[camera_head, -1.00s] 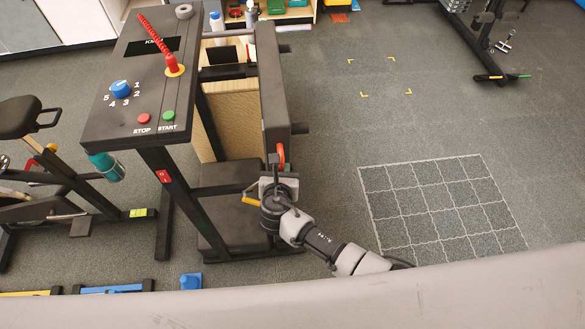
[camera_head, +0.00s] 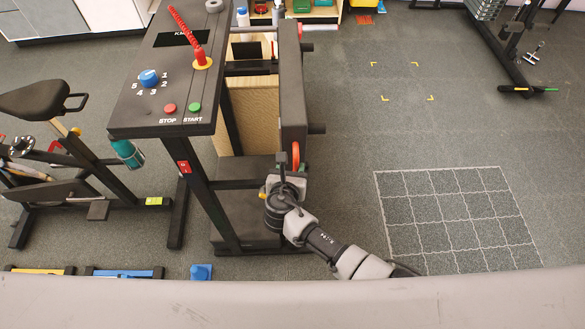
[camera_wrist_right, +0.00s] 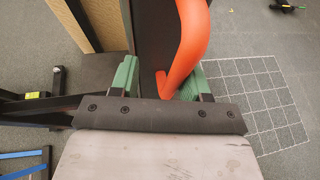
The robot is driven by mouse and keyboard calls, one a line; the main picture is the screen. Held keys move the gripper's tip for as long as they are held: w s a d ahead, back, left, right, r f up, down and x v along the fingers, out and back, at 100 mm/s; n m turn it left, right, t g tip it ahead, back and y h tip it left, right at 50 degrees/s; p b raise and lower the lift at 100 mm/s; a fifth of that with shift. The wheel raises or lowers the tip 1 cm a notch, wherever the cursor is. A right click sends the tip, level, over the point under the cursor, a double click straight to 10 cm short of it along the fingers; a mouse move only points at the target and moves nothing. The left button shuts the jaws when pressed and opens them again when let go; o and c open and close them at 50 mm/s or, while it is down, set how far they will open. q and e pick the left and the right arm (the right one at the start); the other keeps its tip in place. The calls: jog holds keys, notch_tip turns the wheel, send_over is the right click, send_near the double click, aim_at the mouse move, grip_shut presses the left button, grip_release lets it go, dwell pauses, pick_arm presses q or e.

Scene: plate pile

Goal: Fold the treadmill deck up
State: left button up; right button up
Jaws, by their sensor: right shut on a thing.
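The treadmill's dark console (camera_head: 190,92) stands left of centre, with red STOP and green START buttons. The treadmill deck (camera_head: 293,95) is a dark slab standing roughly upright just right of the frame. A red-orange handle (camera_head: 295,157) is at its lower end. My right gripper (camera_head: 285,180) is at this handle, low beside the frame. In the right wrist view the orange handle (camera_wrist_right: 188,45) rises between the green fingers, and the gripper (camera_wrist_right: 165,82) is shut on it. The dark deck (camera_wrist_right: 150,40) shows behind it. My left gripper is not in view.
An exercise bike (camera_head: 45,105) stands to the left. A white grid (camera_head: 455,215) is marked on open floor to the right, with yellow corner marks (camera_head: 402,81) beyond. Another dark machine (camera_head: 500,45) stands at the far right. Shelving is at the back.

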dwell(0.3)
jog(key=v, duration=1.1)
jog(key=shift+d, duration=0.15)
jog(key=shift+f, duration=0.1)
